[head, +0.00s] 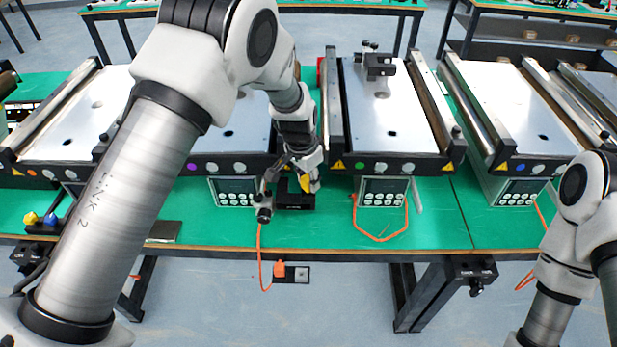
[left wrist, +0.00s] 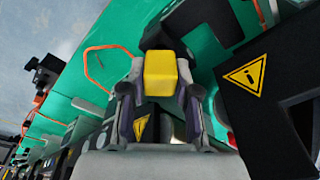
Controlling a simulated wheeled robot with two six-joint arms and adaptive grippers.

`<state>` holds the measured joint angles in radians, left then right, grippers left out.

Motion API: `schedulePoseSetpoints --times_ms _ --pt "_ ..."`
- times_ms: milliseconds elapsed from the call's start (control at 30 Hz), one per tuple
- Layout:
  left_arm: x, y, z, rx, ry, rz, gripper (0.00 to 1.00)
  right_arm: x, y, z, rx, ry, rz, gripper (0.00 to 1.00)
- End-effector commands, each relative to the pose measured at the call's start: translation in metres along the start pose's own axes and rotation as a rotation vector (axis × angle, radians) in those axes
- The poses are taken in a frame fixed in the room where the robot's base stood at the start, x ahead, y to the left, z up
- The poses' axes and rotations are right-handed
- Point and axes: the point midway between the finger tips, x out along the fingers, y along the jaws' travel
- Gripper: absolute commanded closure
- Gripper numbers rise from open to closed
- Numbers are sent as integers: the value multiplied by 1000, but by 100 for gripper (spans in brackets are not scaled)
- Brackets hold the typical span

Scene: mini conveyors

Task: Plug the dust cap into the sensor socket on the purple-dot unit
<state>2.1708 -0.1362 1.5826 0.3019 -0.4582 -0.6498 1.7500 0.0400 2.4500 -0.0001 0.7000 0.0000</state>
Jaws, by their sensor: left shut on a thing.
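A yellow block-like piece, seemingly the dust cap (left wrist: 160,72), is between the fingers of my left gripper (left wrist: 160,98) in the left wrist view. In the head view my left gripper (head: 304,187) points down at the front of the table, shut on this yellow piece (head: 305,184). It is above or beside a black holder (head: 294,201); contact cannot be told. The purple-dot unit (head: 192,168) stands left of the gripper, partly hidden by my left arm. I cannot make out its sensor socket. My right gripper is not in view.
A clamp-like fixture (head: 264,205) with a hanging orange cable stands just left of my gripper. Yellow and blue pieces (head: 50,219) sit at the far left. Green table (head: 340,227) is clear in front.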

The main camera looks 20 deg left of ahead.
Motion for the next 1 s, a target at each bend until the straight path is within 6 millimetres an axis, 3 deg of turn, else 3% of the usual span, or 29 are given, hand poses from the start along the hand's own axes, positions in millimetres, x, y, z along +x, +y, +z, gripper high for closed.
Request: schedulePoseSetpoints --times_ms 700,733,800,1000 --pt "19 0 3 0 0 0 100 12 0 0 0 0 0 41" --pt "18 0 3 0 0 0 66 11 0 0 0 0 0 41" --pt "18 0 3 0 0 0 42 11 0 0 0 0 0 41" --pt "18 0 3 0 0 0 40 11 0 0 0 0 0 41"
